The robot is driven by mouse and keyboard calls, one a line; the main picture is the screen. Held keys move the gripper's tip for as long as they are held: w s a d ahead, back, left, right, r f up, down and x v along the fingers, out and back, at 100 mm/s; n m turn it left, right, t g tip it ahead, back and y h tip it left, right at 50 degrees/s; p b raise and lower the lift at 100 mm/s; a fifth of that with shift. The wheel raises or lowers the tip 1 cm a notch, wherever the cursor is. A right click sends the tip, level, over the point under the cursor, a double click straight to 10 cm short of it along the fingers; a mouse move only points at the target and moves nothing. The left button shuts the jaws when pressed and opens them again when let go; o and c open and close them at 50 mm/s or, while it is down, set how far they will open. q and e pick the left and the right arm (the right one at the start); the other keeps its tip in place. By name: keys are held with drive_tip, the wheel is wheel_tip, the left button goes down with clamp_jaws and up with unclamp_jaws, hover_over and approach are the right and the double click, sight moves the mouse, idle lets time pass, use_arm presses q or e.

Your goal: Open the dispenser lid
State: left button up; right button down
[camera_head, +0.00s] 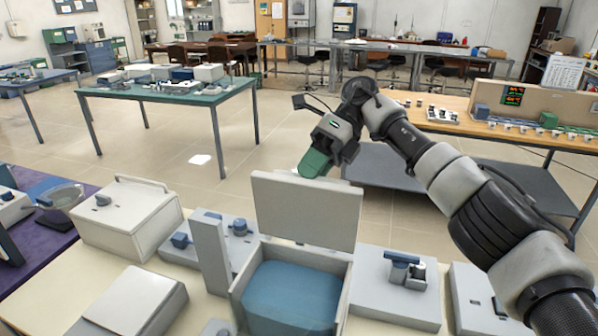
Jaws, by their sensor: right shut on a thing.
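The dispenser (341,292) is a pale grey box on the near table, with a blue interior (293,292). Its lid (306,211) is a flat pale panel standing raised, nearly upright, at the back of the box, so the box is open on top. My right arm comes in from the right, and my right gripper (315,164), with a green end part, is at the lid's top edge. It is shut on the lid there; the fingertips' contact is partly hidden. My left gripper is out of view.
A closed pale box with a handle (126,215) stands left of the dispenser, and a grey device with a blue knob (396,294) stands to its right. A narrow upright grey panel (211,265) is close on the left. A green-topped table (165,91) stands beyond open floor.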

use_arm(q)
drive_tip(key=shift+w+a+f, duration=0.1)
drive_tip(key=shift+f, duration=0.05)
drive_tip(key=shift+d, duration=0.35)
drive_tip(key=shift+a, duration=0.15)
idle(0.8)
